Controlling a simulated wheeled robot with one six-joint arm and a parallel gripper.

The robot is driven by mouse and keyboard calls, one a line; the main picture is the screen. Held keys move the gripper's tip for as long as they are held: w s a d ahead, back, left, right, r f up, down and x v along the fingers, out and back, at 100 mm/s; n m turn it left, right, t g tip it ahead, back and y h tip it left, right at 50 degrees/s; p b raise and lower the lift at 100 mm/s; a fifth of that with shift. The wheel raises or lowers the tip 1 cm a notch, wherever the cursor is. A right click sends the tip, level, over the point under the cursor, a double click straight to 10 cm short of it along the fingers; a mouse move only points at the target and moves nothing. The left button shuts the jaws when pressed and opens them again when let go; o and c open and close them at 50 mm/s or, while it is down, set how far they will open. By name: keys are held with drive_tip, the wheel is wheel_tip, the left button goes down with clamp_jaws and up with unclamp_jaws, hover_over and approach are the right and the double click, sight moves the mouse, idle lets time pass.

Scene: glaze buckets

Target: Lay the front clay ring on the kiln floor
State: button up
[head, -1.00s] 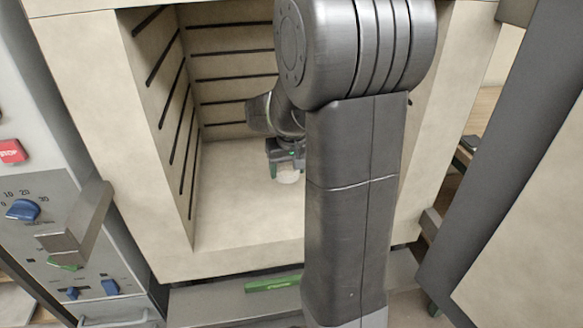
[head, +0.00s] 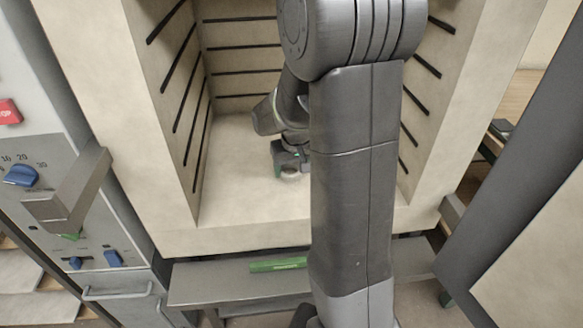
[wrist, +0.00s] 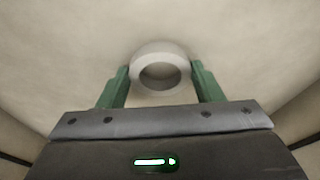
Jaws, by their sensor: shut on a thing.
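The clay ring (wrist: 160,49) is pale grey and round with an open middle. In the wrist view it sits between the two green fingers of my gripper (wrist: 161,80), which is shut on it. In the head view the ring (head: 290,175) shows small and pale under my gripper (head: 287,168), inside the kiln. The kiln floor (head: 240,200) is a bare, pale surface below and around it. I cannot tell whether the ring touches the floor. My arm hides part of the kiln's right side.
The kiln's side walls carry dark slots (head: 190,95). A control panel (head: 60,190) with knobs and a handle stands at the left. A dark door (head: 510,170) stands at the right. A green object (head: 278,264) lies on the ledge in front. The visible kiln floor is clear.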

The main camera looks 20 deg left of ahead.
drive_tip(key=o, duration=1)
drive_tip(key=p+v, duration=0.2)
drive_tip(key=v, duration=1)
drive_tip(key=shift+r, duration=0.1)
